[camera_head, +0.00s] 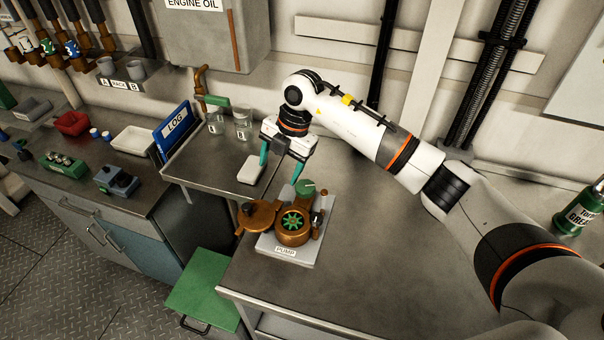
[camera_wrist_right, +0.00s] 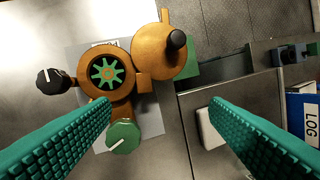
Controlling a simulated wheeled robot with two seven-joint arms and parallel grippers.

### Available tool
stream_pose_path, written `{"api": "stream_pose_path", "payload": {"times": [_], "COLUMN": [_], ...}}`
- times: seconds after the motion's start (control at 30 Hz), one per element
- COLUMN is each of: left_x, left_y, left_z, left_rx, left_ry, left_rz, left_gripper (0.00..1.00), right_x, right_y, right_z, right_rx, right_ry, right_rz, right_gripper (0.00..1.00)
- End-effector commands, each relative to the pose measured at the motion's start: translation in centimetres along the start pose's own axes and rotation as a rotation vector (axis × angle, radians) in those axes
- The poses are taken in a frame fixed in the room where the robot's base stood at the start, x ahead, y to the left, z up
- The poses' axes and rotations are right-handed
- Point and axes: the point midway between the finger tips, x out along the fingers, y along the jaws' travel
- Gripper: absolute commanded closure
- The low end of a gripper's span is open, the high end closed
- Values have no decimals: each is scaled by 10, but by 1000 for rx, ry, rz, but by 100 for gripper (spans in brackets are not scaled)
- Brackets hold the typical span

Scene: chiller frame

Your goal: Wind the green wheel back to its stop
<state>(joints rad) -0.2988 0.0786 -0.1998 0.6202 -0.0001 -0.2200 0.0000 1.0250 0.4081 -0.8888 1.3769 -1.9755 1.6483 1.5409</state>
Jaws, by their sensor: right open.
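The bronze pump (camera_head: 291,235) stands on a grey plate labelled PUMP (camera_head: 285,251). A green round wheel (camera_head: 305,187) is at its back; in the right wrist view this wheel (camera_wrist_right: 122,138) shows a white line on its face. A second green part, a spoked rotor (camera_head: 292,220), sits inside the round bronze housing (camera_wrist_right: 107,72). A bronze lid (camera_head: 258,214) with a black knob is swung out to the left. My right gripper (camera_head: 280,168) is open and empty above and behind the pump, its teal fingers apart. The left gripper is out of view.
A black knob (camera_wrist_right: 50,82) sits on the pump's other side. A white block (camera_head: 251,169), two glass beakers (camera_head: 243,122) and a blue LOG binder (camera_head: 173,131) are to the left. The bench right of the pump is clear below my arm.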

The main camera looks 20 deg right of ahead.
Motion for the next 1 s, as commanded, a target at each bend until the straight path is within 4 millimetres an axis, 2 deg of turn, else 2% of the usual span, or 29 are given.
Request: {"api": "stream_pose_path", "payload": {"times": [0.03,0.1,0.2,0.3,0.47,0.8,1.0], "left_x": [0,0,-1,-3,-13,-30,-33], "left_y": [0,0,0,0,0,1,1], "left_z": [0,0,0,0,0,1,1], "left_rx": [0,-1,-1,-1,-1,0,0], "left_ry": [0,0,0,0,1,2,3], "left_rz": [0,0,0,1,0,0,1], "left_gripper": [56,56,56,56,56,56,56], "right_x": [-12,-24,-33,-30,-7,56,76], "right_y": [8,19,28,33,38,52,55], "right_z": [-18,-34,-47,-51,-54,-66,-69], "right_rx": [44,98,145,161,160,158,156], "right_ry": [65,133,185,201,198,196,196], "right_rz": [62,131,187,205,206,203,200], "right_gripper": [30,30,30,30,30,30,30]}}
